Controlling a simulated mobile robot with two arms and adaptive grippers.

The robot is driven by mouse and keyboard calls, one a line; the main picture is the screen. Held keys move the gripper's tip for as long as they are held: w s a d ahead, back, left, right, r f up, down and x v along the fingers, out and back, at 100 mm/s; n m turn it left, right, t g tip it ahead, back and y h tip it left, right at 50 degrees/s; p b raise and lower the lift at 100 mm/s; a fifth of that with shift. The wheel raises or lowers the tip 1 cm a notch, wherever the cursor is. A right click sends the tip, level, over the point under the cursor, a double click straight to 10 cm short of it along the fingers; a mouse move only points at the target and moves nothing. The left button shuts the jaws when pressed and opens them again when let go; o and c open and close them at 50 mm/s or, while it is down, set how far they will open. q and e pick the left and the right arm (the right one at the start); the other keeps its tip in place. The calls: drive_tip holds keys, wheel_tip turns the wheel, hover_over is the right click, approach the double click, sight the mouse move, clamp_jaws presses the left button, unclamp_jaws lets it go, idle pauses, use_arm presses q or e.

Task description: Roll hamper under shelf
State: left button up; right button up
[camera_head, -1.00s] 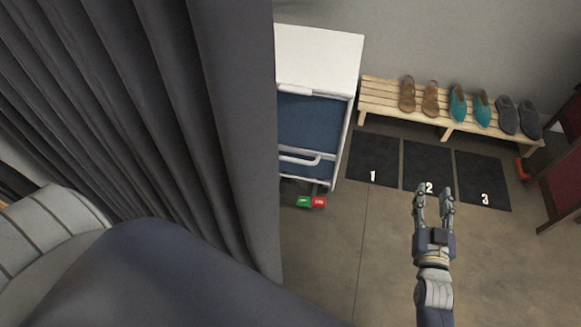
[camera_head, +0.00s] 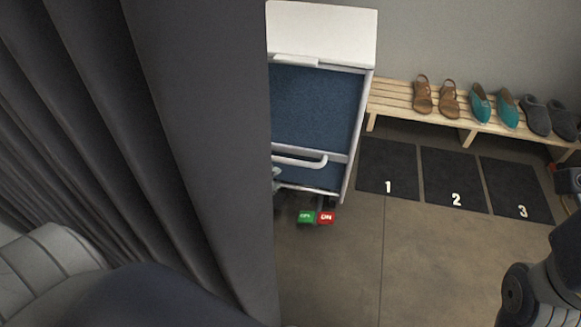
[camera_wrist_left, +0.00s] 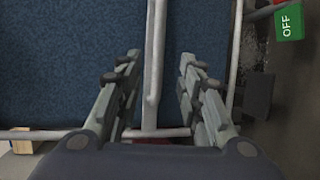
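The hamper (camera_head: 316,107) has a white frame, blue fabric sides and a white top. It stands right of the curtain, which hides its left part. Its white handle (camera_head: 300,160) faces me. Below are a green OFF pedal (camera_head: 306,217) and a red ON pedal (camera_head: 327,217). Only a bit of my left gripper (camera_head: 276,184) shows at the curtain edge. In the left wrist view its fingers (camera_wrist_left: 156,85) are open on either side of a white bar (camera_wrist_left: 152,75), with gaps. My right gripper (camera_head: 568,181) is cut by the right edge; its fingers are hidden.
A dark curtain (camera_head: 200,120) fills the left. A slatted wooden bench (camera_head: 393,95) with several shoes stands along the back wall. Dark floor mats numbered 1 (camera_head: 388,165), 2 (camera_head: 453,178) and 3 (camera_head: 515,190) lie before it. The floor in front is clear.

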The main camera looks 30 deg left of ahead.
sight(289, 163)
use_arm(q)
drive_tip(key=x, duration=1)
drive_tip(key=shift+w+d, duration=0.1)
drive_tip(key=shift+w, duration=0.3)
clamp_jaws()
